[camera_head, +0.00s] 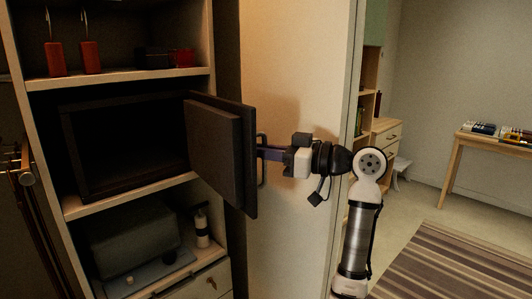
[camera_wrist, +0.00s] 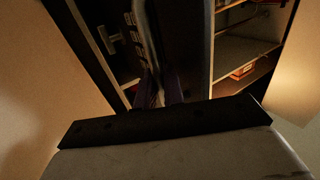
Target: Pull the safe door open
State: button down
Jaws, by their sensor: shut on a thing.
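The safe (camera_head: 85,160) is a dark box on the middle shelf of a tall cabinet, at the left of the head view. Its dark, thick door (camera_head: 215,140) stands swung well out to the right, leaving the safe's front open and the inside in shadow. My gripper (camera_head: 263,152) is at the door's outer right side, shut on the dark upright door handle (camera_head: 263,174). In the wrist view my purplish fingers (camera_wrist: 160,90) reach toward the dark door, and their tips are hard to make out.
Red-tagged items hang above the safe. A grey box (camera_head: 132,235) and white bottle (camera_head: 202,228) stand below. A pale cabinet door or panel (camera_head: 300,80) stands close behind my gripper. A striped rug (camera_head: 440,262) and wooden table (camera_head: 490,139) are at right, with open floor between.

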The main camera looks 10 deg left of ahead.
jog(key=shift+w, duration=0.1)
dwell(0.3)
jog(key=c, duration=1.7)
grip_release()
jog(key=s+d+b, duration=0.1)
jog(key=d, duration=0.3)
jog(key=s+d+b, duration=0.1)
jog(key=d, duration=0.4)
jog(key=d+b, duration=0.1)
jog(key=d, duration=0.3)
jog(key=shift+s+d, duration=0.25)
jog(key=shift+s, duration=0.15)
